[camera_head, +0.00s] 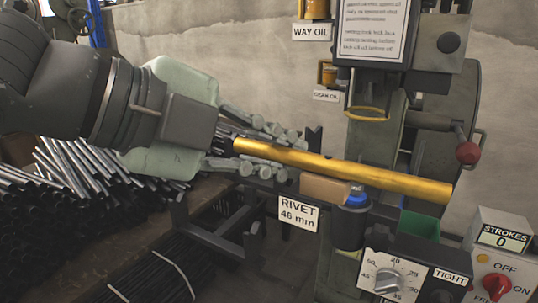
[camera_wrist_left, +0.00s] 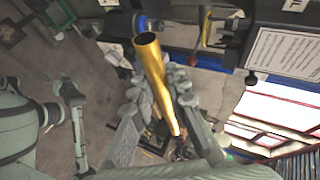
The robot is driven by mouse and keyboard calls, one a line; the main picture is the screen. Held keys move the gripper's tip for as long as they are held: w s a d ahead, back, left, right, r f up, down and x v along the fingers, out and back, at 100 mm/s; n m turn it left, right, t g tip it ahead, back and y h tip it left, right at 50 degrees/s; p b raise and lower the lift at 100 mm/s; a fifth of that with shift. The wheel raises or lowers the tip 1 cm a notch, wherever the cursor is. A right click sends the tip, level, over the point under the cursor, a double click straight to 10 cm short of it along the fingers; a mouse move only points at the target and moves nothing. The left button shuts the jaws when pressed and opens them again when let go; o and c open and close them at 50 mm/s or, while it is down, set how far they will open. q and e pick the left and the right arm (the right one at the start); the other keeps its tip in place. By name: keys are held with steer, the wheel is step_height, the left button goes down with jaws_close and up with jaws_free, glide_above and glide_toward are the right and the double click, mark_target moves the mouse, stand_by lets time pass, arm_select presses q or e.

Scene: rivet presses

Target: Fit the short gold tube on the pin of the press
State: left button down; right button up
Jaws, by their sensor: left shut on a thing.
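A gold tube (camera_head: 375,174) is held in my left gripper (camera_head: 285,154), whose fingers are shut around its left part. The tube lies nearly level, tilted slightly down to the right, and its far end reaches right past the press's blue-topped post (camera_head: 357,197). In the left wrist view the tube (camera_wrist_left: 152,65) points away from between the fingers (camera_wrist_left: 160,95), with its open hollow end showing. The blue-ringed post (camera_wrist_left: 142,22) is beyond that end, apart from the tube in this view. I cannot clearly make out the pin. My right gripper is not in view.
A brown block (camera_head: 325,188) sits just left of the post, below the tube. The press column (camera_head: 376,140) with a red-knobbed lever (camera_head: 468,153) stands behind. A dial box (camera_head: 392,277) and strokes counter (camera_head: 503,240) are at front right. Metal rods (camera_head: 70,190) are piled at left.

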arm_select(q)
steer(key=w+d+f+p, duration=0.2)
steer(key=w+d, duration=0.8)
steer(key=w, duration=0.5)
steer(key=shift+w+d, duration=0.25)
steer(key=shift+w, duration=0.05)
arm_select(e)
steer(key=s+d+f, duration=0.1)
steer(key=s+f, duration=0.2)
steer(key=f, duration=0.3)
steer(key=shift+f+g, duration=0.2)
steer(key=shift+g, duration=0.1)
arm_select(q)
steer(key=shift+f+b, duration=0.45)
steer(key=shift+f, duration=1.55)
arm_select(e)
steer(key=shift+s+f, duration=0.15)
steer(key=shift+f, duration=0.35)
arm_select(q)
steer(key=c, duration=1.4)
jaws_free()
steer(key=v, duration=1.2)
